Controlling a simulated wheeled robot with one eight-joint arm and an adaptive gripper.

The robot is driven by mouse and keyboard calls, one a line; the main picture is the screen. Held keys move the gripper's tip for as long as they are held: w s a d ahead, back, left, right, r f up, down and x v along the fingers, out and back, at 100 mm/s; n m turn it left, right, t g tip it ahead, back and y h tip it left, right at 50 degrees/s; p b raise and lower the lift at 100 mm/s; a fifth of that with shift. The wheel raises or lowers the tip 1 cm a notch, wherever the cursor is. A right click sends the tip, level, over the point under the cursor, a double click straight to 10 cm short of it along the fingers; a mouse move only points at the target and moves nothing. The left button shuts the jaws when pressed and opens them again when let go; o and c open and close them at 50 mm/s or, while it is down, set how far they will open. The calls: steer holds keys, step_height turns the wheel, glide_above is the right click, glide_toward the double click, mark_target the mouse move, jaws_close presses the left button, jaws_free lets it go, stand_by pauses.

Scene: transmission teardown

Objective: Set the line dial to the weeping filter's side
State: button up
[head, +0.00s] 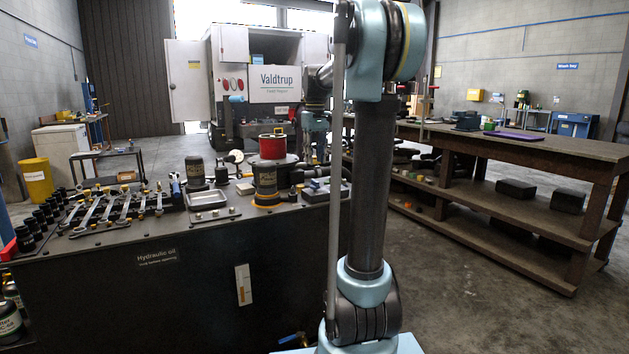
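A dark canister with a yellow base (265,184) stands further right. I cannot tell which is the weeping filter, and no leak is visible. A small pale round part (236,157) sits behind them; I cannot tell whether it is the line dial. My gripper (315,152) hangs near the right end of the bench, partly behind my own arm, small and dark. Its fingers are not clear.
A wooden shelved table (540,150) stands right. A white truck (270,75) is behind. Open floor lies between bench and table.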

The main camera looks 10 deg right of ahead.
mark_target(315, 184)
step_height(315, 184, down, 8)
steer(key=shift+f, duration=0.1)
stand_by(0.4)
jaws_close()
